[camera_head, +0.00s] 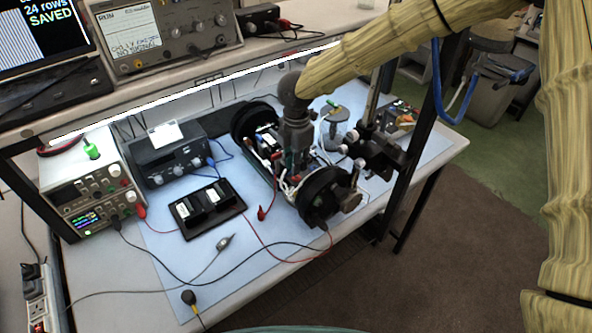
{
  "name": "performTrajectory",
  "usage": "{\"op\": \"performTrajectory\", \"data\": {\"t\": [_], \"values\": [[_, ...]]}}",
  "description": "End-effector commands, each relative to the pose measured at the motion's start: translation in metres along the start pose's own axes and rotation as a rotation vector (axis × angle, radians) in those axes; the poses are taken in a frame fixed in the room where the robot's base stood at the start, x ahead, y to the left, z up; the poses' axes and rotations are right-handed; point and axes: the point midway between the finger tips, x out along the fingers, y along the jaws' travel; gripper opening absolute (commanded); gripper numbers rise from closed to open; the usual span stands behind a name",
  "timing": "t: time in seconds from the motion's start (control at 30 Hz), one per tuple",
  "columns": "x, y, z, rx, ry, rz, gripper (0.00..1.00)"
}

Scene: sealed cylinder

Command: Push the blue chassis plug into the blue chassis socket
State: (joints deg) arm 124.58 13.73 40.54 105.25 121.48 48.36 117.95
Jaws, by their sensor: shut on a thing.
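The chassis (321,196) is an open frame between two black end rings, lying on the blue mat with white wires and small boards inside. My gripper (292,168) points down into its middle from above, on the arm that comes in from the upper right. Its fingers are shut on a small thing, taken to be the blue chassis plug. The plug is too small and too covered by the fingers to make out. The blue chassis socket cannot be told apart among the parts and wires. Whether plug and socket touch is not visible.
A black tray (207,208) with dark modules lies left of the chassis. A dark clamp stand (380,150) is close on the right. Loose leads cross the blue mat (300,268) in front. A shelf hangs above.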

Motion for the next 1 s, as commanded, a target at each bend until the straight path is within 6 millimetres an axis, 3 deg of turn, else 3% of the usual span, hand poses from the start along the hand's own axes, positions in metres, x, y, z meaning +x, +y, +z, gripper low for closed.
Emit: {"op": "performTrajectory", "data": {"t": [1.0], "values": [[-0.029,0.000,0.000,0.000,0.000,0.000,0.00]]}}
